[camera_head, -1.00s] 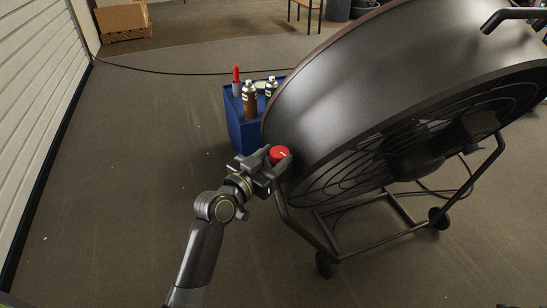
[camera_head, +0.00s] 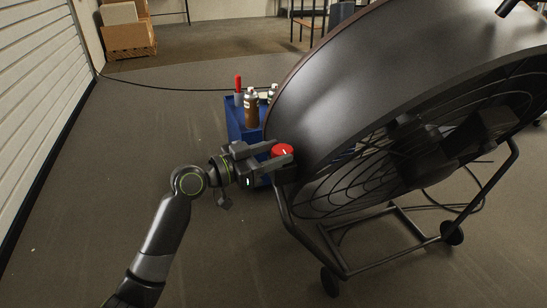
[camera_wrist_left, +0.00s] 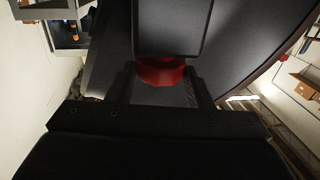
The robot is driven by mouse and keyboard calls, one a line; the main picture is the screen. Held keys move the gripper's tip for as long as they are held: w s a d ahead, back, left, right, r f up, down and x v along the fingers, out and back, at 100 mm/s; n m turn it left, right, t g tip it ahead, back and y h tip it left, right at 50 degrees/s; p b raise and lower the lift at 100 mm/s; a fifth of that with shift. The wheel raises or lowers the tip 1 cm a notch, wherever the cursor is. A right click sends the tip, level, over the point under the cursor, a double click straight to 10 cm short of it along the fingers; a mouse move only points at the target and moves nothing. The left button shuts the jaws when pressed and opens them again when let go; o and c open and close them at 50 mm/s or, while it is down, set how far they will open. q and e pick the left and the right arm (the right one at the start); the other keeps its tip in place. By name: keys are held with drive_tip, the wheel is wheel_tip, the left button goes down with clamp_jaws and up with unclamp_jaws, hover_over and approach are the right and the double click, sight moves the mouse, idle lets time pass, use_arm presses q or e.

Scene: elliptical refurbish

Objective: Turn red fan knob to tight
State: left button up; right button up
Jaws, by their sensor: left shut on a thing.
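The red fan knob (camera_head: 282,150) sits on the side of the large dark drum fan (camera_head: 350,85), near its left edge. A pale mark shows on the knob's face. My left gripper (camera_head: 278,152) reaches in from the left and is shut on the knob, with one finger on each side of it. In the left wrist view the red knob (camera_wrist_left: 161,72) shows between the two dark fingers (camera_wrist_left: 160,88), partly hidden by a dark block in front. My right gripper is not in view.
A blue cart (camera_head: 236,122) with a brown bottle (camera_head: 251,108) and a red-topped item (camera_head: 238,88) stands just behind the gripper. The fan's wheeled tube frame (camera_head: 345,268) stands to the right. Cardboard boxes (camera_head: 128,40) are at the back left. The floor at left is clear.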

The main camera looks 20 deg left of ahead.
use_arm(q)
drive_tip(key=o, duration=1)
drive_tip(key=v, duration=1.7)
drive_tip(key=shift+s+a+r+p, duration=0.1)
drive_tip(key=shift+a+p, duration=0.1)
drive_tip(key=shift+p, duration=0.15)
